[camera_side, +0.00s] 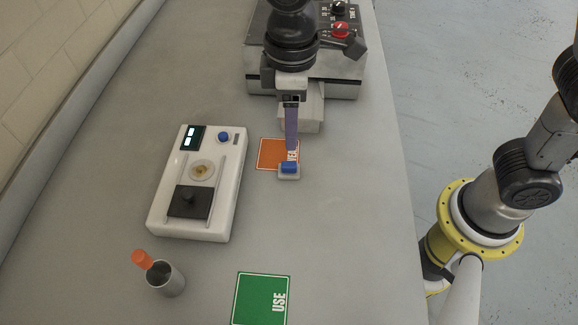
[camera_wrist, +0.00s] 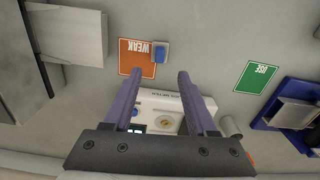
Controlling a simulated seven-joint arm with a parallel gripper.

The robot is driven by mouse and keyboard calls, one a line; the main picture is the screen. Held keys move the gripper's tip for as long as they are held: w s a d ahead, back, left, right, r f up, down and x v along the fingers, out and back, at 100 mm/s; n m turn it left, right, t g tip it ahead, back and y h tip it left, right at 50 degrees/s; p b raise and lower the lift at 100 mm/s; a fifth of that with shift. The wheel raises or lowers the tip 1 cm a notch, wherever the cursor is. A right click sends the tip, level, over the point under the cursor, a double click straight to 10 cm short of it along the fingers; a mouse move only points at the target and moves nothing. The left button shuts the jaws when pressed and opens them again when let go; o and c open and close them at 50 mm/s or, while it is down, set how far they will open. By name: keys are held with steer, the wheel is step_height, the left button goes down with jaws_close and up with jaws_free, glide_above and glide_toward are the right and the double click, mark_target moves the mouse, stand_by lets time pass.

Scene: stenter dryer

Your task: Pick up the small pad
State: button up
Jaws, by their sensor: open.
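The small pad (camera_side: 289,168) is a blue block on a light grey base. It sits at the right edge of the orange WEAK card (camera_side: 268,154). In the wrist view the small pad (camera_wrist: 160,54) lies at the card's edge, ahead of the fingertips and roughly in line with the gap between them. My gripper (camera_side: 291,148) is open and empty, with purple fingers pointing down. In the side view its fingertips appear just behind the pad, partly covering the card. The height of the fingertips above the pad is hard to tell.
A white instrument (camera_side: 230,205) with a round dish and black block stands left of the pad. A metal cup (camera_side: 166,280) with an orange-tipped item and a green USE card (camera_side: 262,300) are nearer. A grey control box (camera_side: 330,75) stands behind. A blue holder (camera_wrist: 275,118) shows right in the wrist view.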

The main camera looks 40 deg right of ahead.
mark_target(289, 164)
step_height(289, 164, down, 10)
steer(key=shift+w+a, duration=0.15)
stand_by(0.4)
jaws_close()
